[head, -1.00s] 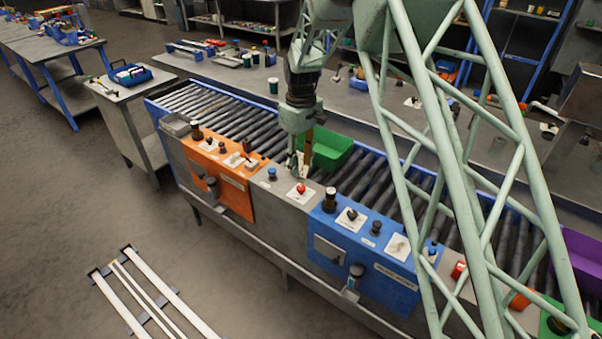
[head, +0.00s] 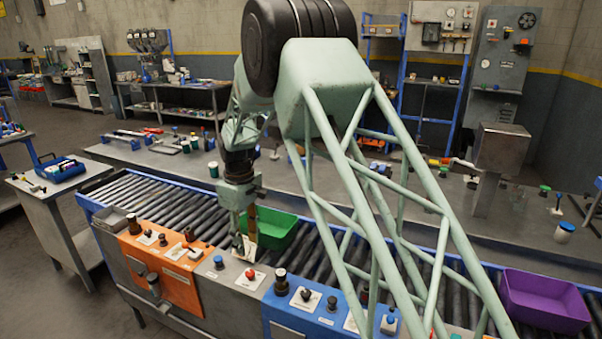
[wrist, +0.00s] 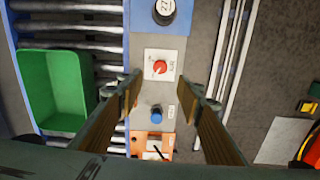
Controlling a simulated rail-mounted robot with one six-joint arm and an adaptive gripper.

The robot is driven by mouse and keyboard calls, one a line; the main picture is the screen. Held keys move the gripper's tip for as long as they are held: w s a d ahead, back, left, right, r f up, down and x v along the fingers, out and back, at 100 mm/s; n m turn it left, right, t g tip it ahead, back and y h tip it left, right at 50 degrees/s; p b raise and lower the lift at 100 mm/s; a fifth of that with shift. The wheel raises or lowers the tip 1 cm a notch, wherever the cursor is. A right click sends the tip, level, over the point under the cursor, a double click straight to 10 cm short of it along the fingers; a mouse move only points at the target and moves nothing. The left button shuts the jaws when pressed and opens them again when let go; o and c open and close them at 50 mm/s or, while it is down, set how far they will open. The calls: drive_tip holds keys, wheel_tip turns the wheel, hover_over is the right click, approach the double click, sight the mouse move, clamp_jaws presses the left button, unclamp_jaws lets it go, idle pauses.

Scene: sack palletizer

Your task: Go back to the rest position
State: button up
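My gripper (head: 243,248) hangs over the grey control panel between the orange and blue panels. In the wrist view its two fingers stand well apart with nothing between them, so my gripper (wrist: 162,92) is open and empty. Beyond the fingertips are a red button (wrist: 160,67) on a white plate and a blue knob (wrist: 156,114). In the head view the red button (head: 250,273) shows just below the fingertips, and the blue knob (head: 218,262) is to their left. I cannot tell the exact gap to the panel.
A green bin (head: 270,232) sits on the roller conveyor (head: 160,198) close behind my gripper. A purple bin (head: 545,298) is farther right on it. The orange panel (head: 165,275) and blue panel (head: 300,318) carry several knobs. A long grey bench (head: 420,205) stands behind.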

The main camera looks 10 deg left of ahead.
drive_tip(key=s+d+r+m+t, duration=0.15)
drive_tip(key=s+d+r, duration=0.35)
drive_tip(key=d+r, duration=0.65)
drive_tip(key=s+d+r+m, duration=0.3)
drive_tip(key=s+d+r, duration=0.1)
drive_tip(key=d+r, duration=0.75)
drive_tip(key=s+d+r+m, duration=0.4)
drive_tip(key=s+d+r, duration=0.6)
drive_tip(key=s+d, duration=0.4)
drive_tip(key=s+d+m+t, duration=0.1)
drive_tip(key=s+d, duration=0.4)
drive_tip(key=s, duration=0.9)
drive_tip(key=s+d+m+t, duration=0.1)
drive_tip(key=s+d+m, duration=0.3)
drive_tip(key=s, duration=1)
drive_tip(key=shift+d+f, duration=0.45)
drive_tip(key=shift+d, duration=0.25)
